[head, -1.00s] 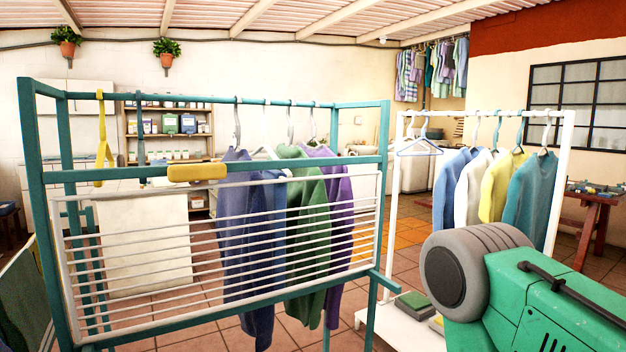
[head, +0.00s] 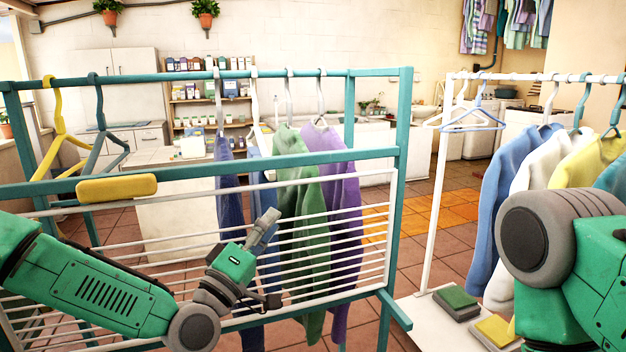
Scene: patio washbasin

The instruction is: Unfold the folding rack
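The folding rack (head: 390,222), a white panel of thin parallel bars, hangs down along the near side of a teal frame (head: 404,125). A yellow block (head: 117,187), apparently its handle or catch, sits at the frame's front rail, left of centre. My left gripper (head: 270,258) is in front of the bars, right of and below the yellow block. My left forearm hides the panel's lower left part. My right gripper is out of view; only part of my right arm shows.
Shirts, including a green shirt (head: 300,200) and a purple shirt (head: 343,200), hang behind the panel, beside empty yellow and grey hangers. A white clothes rail (head: 437,190) with more shirts and folded cloths on its base stands at right. Tiled floor shows between them.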

